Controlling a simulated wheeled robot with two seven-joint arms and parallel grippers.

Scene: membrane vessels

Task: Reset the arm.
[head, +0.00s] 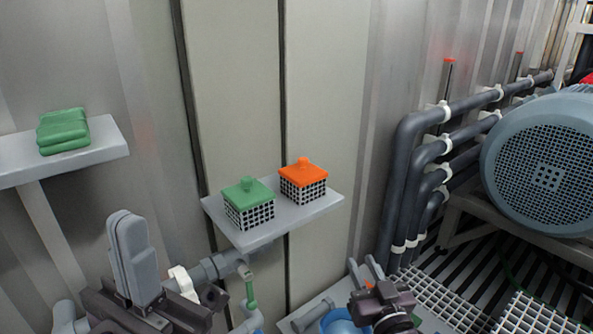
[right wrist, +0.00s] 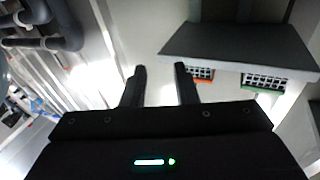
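My left gripper (head: 128,220) is in the lower left of the head view, pointing up. Its two grey fingers lie against each other with only a thin seam, and I see nothing held. My right gripper (head: 365,267) is at the bottom, right of centre, below the shelf with the baskets. In the right wrist view its two dark fingers (right wrist: 160,70) stand apart with nothing between them. A green-lidded basket (head: 249,205) and an orange-lidded basket (head: 303,180) stand side by side on the grey shelf (head: 280,226), clear of both grippers.
A green folded stack (head: 63,131) lies on the left shelf (head: 105,138). Dark pipes (head: 400,180) and a large blue-grey motor (head: 540,165) are at the right. A blue round vessel (head: 338,321) is partly hidden beside my right gripper. The wall above the baskets is clear.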

